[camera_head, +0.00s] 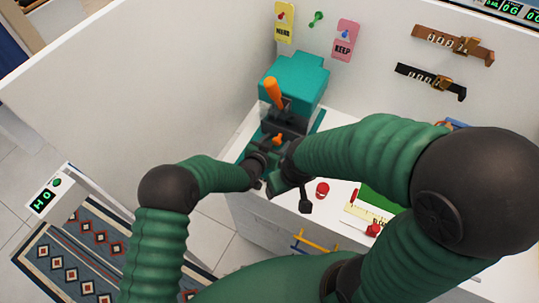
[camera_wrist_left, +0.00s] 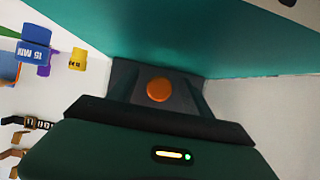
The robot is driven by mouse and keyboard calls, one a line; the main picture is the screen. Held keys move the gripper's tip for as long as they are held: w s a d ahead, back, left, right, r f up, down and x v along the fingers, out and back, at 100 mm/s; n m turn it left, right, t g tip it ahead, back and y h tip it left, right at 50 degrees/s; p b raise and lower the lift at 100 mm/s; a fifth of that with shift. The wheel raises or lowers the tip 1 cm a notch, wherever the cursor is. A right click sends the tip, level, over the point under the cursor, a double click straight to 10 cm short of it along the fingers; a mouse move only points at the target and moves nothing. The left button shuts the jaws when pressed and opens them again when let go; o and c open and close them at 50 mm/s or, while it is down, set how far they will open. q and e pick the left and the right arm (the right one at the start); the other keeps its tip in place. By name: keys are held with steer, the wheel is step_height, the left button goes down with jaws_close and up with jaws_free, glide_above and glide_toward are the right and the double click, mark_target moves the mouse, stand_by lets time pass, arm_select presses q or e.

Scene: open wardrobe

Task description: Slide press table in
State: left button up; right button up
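The press (camera_head: 296,78) is a teal machine with an orange lever (camera_head: 273,92), standing on a white cabinet top against the back wall. Low at its front is a dark part with an orange knob (camera_head: 278,140), probably the press table. In the left wrist view an orange round knob (camera_wrist_left: 159,90) sits on a dark grey part beneath a large teal surface. My left gripper (camera_head: 262,170) is just in front of the press, close to the knob; its fingertips are not clear. My right gripper (camera_head: 288,188) is right beside it, overlapping it in view, with dark prongs pointing down. Contact with the table cannot be told.
A red round object (camera_head: 322,188) and a green mat (camera_head: 378,203) lie on the cabinet top to the right. Belts (camera_head: 452,44) and tags (camera_head: 346,40) hang on the wall. A patterned rug (camera_head: 85,255) lies on the floor at the lower left.

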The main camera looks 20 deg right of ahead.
arm_select(q)
steer(key=shift+r, duration=0.1)
stand_by(0.4)
steer(key=shift+s+a+r+p, duration=0.2)
steer(key=shift+a+r+p, duration=0.1)
steer(key=shift+p, duration=0.15)
steer(key=p+v, duration=0.4)
steer(key=v, duration=0.2)
steer(key=shift+s+a+r+p, duration=0.15)
steer(key=shift+s+a+p, duration=0.2)
steer(key=shift+a, duration=0.1)
steer(key=shift+s, duration=0.1)
